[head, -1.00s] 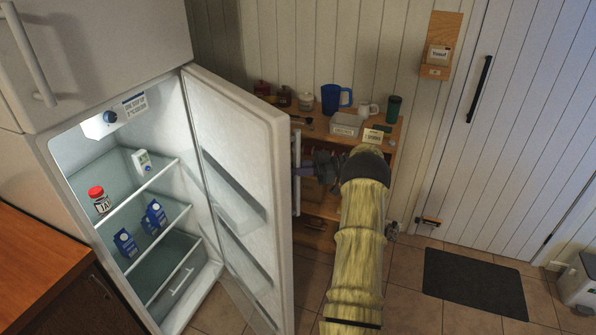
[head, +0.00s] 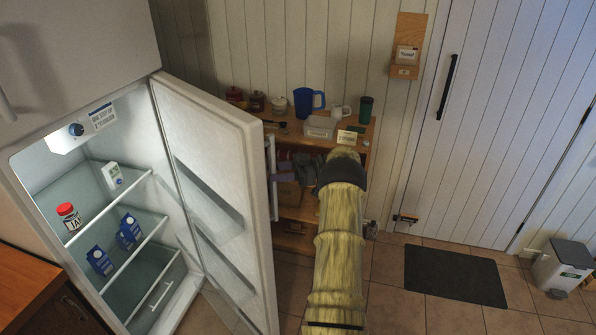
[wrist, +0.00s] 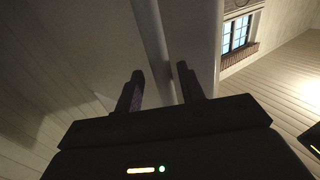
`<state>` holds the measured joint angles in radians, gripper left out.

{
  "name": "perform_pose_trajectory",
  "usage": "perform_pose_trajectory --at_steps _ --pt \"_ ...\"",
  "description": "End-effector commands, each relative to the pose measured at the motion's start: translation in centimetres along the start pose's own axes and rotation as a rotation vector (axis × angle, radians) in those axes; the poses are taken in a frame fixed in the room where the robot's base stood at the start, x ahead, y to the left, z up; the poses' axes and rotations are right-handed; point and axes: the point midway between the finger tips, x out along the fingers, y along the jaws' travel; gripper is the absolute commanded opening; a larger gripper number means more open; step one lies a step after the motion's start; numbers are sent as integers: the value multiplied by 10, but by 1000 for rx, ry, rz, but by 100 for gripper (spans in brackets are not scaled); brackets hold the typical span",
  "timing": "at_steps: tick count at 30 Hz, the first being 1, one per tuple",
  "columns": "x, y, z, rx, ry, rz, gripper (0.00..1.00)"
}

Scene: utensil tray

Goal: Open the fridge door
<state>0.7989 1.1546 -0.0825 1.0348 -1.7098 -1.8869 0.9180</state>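The white fridge door (head: 235,190) stands wide open, swung out to the right, with its inner racks showing. The lit interior holds a red-lidded jar (head: 68,216), blue cartons (head: 129,232) and a small white box (head: 114,175). The vertical door handle (head: 272,178) is on the door's outer face. My gripper (head: 284,172) is beside the handle, on the outer side of the door. In the wrist view my gripper (wrist: 160,82) has its fingers apart, and a pale bar, seemingly the handle (wrist: 153,40), runs between them. Whether either finger touches it is unclear.
A wooden shelf unit (head: 298,213) with a blue jug (head: 308,103), mugs and jars stands behind my gripper. A closed panelled door (head: 490,120), a dark mat (head: 455,275) and a bin (head: 562,267) are to the right. The tiled floor between is clear.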

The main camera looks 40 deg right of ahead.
Motion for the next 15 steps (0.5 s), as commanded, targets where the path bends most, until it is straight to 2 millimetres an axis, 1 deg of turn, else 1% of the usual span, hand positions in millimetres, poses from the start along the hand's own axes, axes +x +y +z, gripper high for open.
perform_pose_trajectory --at_steps 1,6,12,15 --pt "-10 0 3 -2 -1 4 39" --pt "-45 0 3 -3 -1 5 39" --pt "-74 0 2 -4 1 -1 39" --pt "-84 1 1 -5 4 -6 39"
